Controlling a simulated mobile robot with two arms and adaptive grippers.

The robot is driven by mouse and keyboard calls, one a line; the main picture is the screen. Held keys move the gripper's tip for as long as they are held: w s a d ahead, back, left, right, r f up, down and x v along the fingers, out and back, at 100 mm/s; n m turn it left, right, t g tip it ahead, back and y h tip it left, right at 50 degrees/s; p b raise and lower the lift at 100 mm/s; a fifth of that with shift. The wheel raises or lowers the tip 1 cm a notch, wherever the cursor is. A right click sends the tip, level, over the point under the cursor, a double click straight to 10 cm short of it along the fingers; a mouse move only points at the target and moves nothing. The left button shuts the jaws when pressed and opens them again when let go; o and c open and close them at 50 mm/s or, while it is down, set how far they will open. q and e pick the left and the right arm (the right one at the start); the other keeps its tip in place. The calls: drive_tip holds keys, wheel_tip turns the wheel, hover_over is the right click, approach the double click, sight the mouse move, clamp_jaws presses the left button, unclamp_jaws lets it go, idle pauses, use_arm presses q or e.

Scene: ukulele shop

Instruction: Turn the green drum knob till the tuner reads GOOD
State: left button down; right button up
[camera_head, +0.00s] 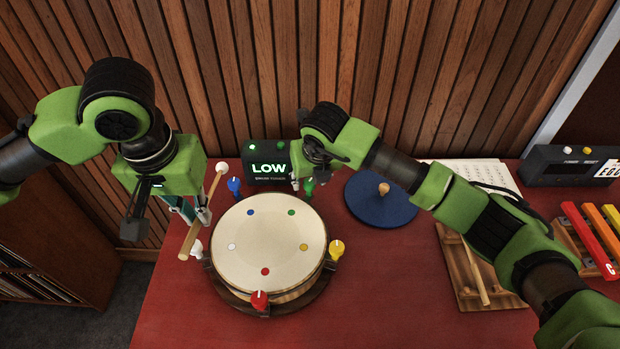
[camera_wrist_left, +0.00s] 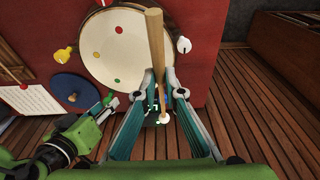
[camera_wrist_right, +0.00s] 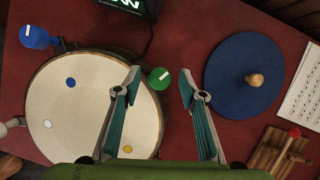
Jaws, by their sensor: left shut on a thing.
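The drum (camera_head: 265,245) has a cream head with coloured dots and coloured knobs around its rim. The green knob (camera_head: 309,187) is at its back right and shows between my right fingertips in the right wrist view (camera_wrist_right: 159,78). My right gripper (camera_wrist_right: 160,82) is open around the green knob, not visibly touching it. The tuner (camera_head: 267,168) behind the drum reads LOW in lit letters. My left gripper (camera_head: 200,213) is shut on a wooden mallet (camera_wrist_left: 155,40) with a pale round head, held at the drum's left side.
A blue disc with a wooden peg (camera_head: 376,205) lies right of the drum. Further right are a sheet of music (camera_head: 480,172), a wooden stand (camera_head: 478,275), a xylophone (camera_head: 590,240) and a black box (camera_head: 560,165). The red table (camera_head: 370,310) is clear at the front.

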drive_tip(key=shift+r, duration=0.1)
drive_tip(key=v, duration=1.2)
